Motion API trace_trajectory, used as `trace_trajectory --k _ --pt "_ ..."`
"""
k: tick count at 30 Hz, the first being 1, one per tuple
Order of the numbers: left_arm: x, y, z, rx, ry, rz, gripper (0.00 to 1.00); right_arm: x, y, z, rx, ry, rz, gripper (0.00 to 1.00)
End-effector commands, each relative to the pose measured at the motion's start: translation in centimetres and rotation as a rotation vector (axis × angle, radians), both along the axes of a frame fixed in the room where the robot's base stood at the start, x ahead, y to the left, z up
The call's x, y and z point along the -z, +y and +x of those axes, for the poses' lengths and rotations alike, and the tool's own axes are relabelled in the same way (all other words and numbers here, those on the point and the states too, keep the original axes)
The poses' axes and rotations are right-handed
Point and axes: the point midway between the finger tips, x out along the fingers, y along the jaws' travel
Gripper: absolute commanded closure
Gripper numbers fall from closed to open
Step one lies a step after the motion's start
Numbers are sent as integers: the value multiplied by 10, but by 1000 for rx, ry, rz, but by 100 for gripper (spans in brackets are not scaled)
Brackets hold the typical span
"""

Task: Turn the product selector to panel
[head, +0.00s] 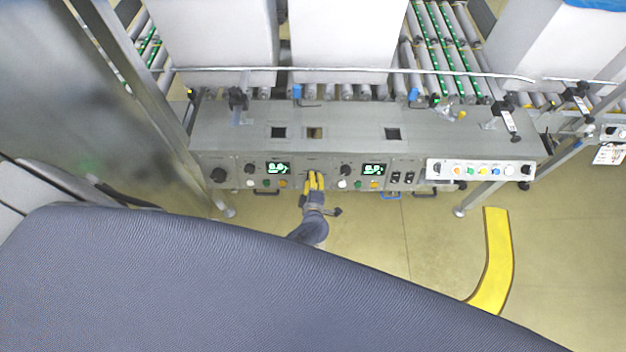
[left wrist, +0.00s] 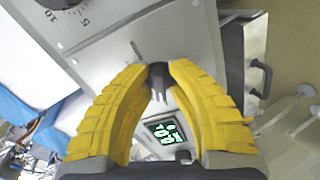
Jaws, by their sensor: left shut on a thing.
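My left gripper (head: 314,181), with yellow fingers, reaches up to the front face of the grey control box (head: 345,122) in the head view. In the left wrist view my left gripper (left wrist: 163,78) has its fingertips closed around a small dark knob, the product selector (left wrist: 159,82), on a light panel plate (left wrist: 135,45). The knob is mostly hidden by the fingers in the head view. Its position marks are too small to read. My right gripper is not in view.
Green-lit displays (head: 278,168) and (head: 374,169) flank the gripper, with dark knobs and coloured buttons close by. A white button strip (head: 480,169) is at the right. Roller conveyors (head: 447,50) and large white boxes (head: 345,40) lie behind. Open floor (head: 400,235) is in front.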

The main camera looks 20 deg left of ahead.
Motion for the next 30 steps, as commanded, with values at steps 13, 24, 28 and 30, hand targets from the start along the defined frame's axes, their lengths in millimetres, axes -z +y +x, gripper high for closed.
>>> trace_trajectory --k 13,24,28,30 --pt "1 -3 0 5 2 -1 67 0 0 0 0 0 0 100" --pt "-4 -8 -14 3 2 -2 67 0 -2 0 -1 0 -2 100" --pt "-10 -15 -33 3 3 -4 67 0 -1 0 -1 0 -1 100" --pt "-15 -19 -43 2 2 -4 67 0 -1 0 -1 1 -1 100"
